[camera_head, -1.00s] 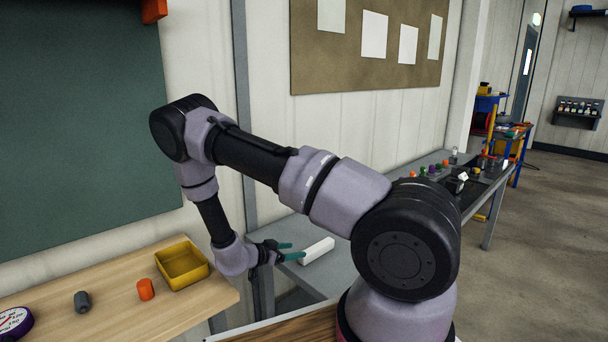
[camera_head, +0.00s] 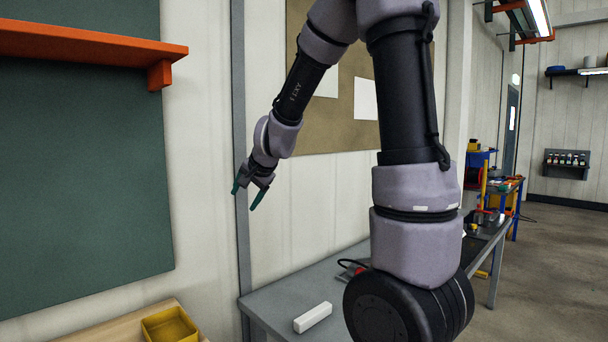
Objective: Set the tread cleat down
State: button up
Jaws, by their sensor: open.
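A white oblong bar (camera_head: 313,317), which I take to be the tread cleat, lies flat on the grey table (camera_head: 275,303) near its front left end. My gripper (camera_head: 246,197) is raised well above the table, up and to the left of the bar, in front of the wall. Its two teal fingers are spread apart and point downward, with nothing between them. The bar and gripper are clearly apart.
A yellow bin (camera_head: 170,326) sits on the wooden table (camera_head: 108,333) at lower left. An orange shelf (camera_head: 90,42) juts from the wall at upper left. A red and dark item (camera_head: 352,267) lies farther back on the grey table, partly behind my arm.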

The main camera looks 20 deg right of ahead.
jog(key=s+d+r+n, duration=0.1)
jog(key=s+d+r, duration=0.1)
jog(key=s, duration=0.6)
jog(key=s+d+r+n+g, duration=0.1)
jog(key=s+r, duration=0.3)
jog(key=s, duration=0.5)
jog(key=s+d+r+n, duration=0.3)
jog(key=s, duration=0.6)
jog(key=shift+r+g, duration=0.25)
jog(key=shift+g, duration=0.05)
